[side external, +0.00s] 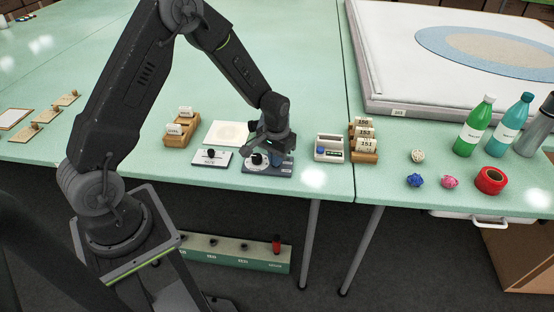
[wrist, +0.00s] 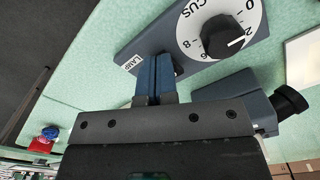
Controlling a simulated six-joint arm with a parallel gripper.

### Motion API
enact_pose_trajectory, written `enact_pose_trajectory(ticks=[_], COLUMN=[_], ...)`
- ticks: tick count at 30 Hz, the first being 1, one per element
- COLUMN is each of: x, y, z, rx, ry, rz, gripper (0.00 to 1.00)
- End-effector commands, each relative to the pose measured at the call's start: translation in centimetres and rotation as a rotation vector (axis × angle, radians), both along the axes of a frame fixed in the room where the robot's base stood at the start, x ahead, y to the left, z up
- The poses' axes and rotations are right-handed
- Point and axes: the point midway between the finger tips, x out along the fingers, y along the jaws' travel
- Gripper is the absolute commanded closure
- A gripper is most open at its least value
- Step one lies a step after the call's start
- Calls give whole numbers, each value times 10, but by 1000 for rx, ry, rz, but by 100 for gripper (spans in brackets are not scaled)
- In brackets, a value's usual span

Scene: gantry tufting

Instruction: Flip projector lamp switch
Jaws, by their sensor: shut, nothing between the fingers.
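The blue-grey projector control panel (side external: 283,170) lies on the green table below my gripper. In the wrist view the panel (wrist: 150,42) shows a black focus knob (wrist: 221,36) on a white numbered dial, and a white "LAMP" label (wrist: 128,65) near its end. My gripper (wrist: 157,58) is shut and empty, its blue fingers over the panel right beside the label. The lamp switch is mostly or wholly hidden by the fingers; I cannot tell its position or whether the fingers touch it. In the side view my gripper (side external: 272,155) comes down over the panel.
A small white box (side external: 329,148) and a wooden card rack (side external: 364,144) stand to the right. Bottles (side external: 474,127) and a red roll (side external: 490,181) are further right. The left table is largely clear behind.

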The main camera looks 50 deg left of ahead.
Motion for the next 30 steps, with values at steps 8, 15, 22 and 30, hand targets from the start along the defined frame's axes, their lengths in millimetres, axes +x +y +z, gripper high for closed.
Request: enact_pose_trajectory(ticks=[8,15,22,30], x=[0,0,0,0], y=[0,0,0,0], z=[14,32,50,67], rx=[1,1,1,0], ry=[-2,-2,-3,-1], rz=[0,0,0,0], gripper=[100,100,100,100])
